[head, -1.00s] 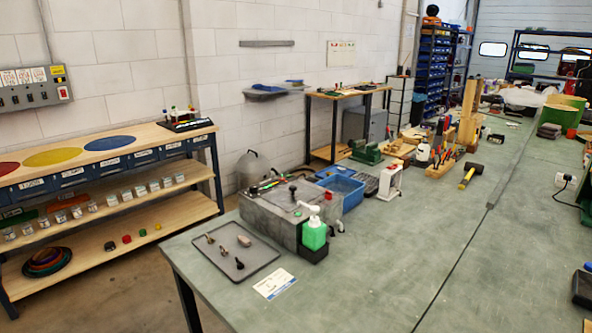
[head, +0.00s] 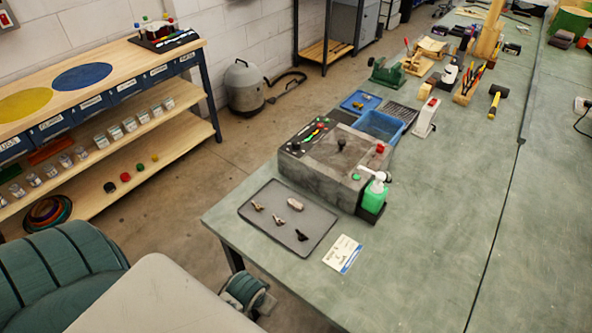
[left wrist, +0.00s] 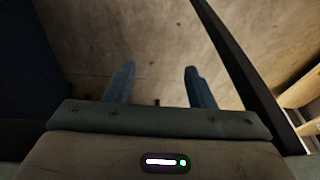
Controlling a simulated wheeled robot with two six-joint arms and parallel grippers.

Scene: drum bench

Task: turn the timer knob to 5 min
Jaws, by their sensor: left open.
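A grey machine box (head: 325,165) stands on the green bench in the head view. A black knob (head: 341,144) stands up from its top, and a smaller dark knob (head: 305,187) sits on its near side. A red knob or button (head: 379,148) is at its right end. I cannot read any timer scale, so which knob is the timer and its setting are unclear. My left gripper (left wrist: 160,86) is open and empty in the left wrist view, with bare floor beyond its fingers. My right gripper is not in view.
A dark tray (head: 288,222) with small parts lies in front of the box, beside a white card (head: 342,253). A green bottle (head: 375,196) stands at the box's right corner. A blue bin (head: 380,127) is behind.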

